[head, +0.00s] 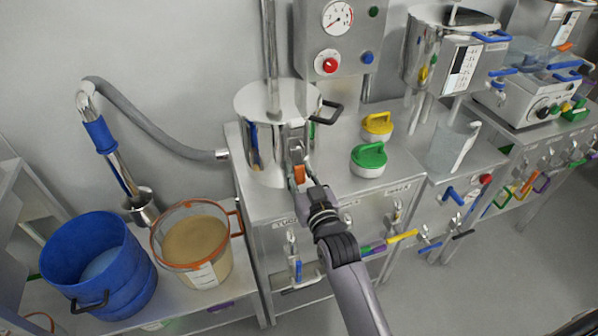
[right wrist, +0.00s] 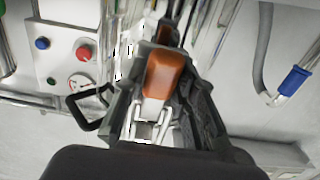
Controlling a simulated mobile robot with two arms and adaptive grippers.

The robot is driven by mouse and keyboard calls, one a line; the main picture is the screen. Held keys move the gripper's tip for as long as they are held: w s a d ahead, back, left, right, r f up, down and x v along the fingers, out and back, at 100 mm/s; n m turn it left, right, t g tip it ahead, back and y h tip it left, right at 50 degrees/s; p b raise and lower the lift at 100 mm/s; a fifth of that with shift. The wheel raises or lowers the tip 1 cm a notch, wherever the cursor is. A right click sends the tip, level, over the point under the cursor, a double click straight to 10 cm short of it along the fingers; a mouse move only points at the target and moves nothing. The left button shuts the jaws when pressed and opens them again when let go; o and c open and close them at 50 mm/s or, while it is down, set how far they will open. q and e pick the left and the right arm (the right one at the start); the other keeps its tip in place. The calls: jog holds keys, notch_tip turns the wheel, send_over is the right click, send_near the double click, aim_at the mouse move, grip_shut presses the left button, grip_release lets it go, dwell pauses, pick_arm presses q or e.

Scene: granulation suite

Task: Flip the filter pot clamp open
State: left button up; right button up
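The filter pot (head: 255,140) is a steel cylinder with a flat lid, standing on a steel cabinet. Its clamp shows as a grey bracket with an orange-tipped lever (head: 299,174) on the pot's front right side. In the right wrist view the orange lever (right wrist: 164,74) lies between the dark fingers, with bright wire loops below it. My right gripper (head: 308,186) is right at the lever, its arm reaching up from the bottom. The fingers flank the lever closely; whether they press on it is unclear. My left gripper is in neither view.
Yellow-handled (head: 377,126) and green-handled (head: 369,159) lids sit right of the pot. A control box (head: 337,40) hangs above. A black handle (head: 328,112) juts from the pot's right. A blue bucket (head: 98,264) and an orange-rimmed bucket (head: 196,243) stand lower left.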

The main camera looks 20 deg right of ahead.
grip_shut()
dwell(0.4)
